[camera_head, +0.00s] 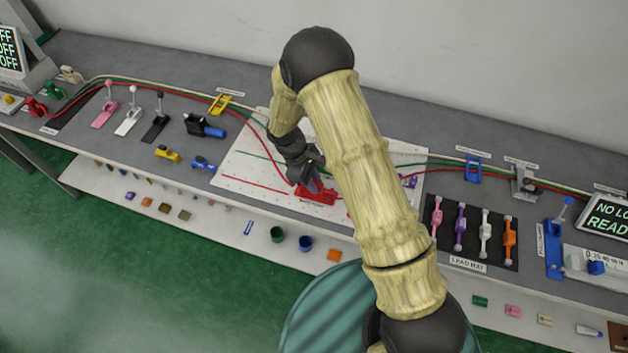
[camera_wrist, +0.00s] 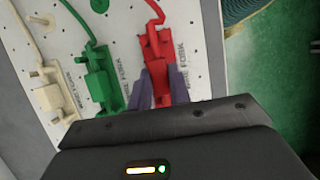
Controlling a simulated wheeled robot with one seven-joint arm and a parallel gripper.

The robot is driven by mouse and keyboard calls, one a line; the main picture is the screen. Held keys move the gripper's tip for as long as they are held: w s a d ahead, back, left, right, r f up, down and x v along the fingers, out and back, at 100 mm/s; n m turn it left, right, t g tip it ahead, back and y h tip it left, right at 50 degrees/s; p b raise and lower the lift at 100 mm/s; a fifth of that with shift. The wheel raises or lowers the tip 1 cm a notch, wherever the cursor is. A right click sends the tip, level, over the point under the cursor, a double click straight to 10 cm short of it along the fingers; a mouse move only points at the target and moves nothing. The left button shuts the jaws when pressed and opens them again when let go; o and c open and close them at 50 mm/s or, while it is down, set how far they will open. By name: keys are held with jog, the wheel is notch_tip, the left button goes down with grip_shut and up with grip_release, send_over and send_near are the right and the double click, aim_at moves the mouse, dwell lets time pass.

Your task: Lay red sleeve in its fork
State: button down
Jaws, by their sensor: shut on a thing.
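My gripper (camera_wrist: 161,76) is shut on the red sleeve (camera_wrist: 158,42), with one finger on each side of the red part. A red lead runs from the sleeve's far end. The red fork shows as the same red around and below the sleeve, so I cannot tell where one ends and the other begins, or whether the sleeve lies fully down. In the head view my gripper (camera_head: 309,184) is low over the white board at the red fork (camera_head: 318,196). My arm hides part of the board.
On the white board (camera_head: 255,160), a green piece (camera_wrist: 100,82) and a cream piece (camera_wrist: 50,100) stand beside the red one in the wrist view. Coloured leads cross the bench. A dark mat with several coloured leads (camera_head: 485,233) lies right of my arm.

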jog(key=shift+f+b, duration=0.5)
jog(key=shift+f, duration=0.4)
dwell(0.4)
jog(key=c, duration=0.7)
grip_release()
jog(key=shift+c, duration=0.2)
jog(key=shift+r, duration=0.1)
jog(key=shift+r+p, duration=2.65)
jog(key=shift+r, duration=0.8)
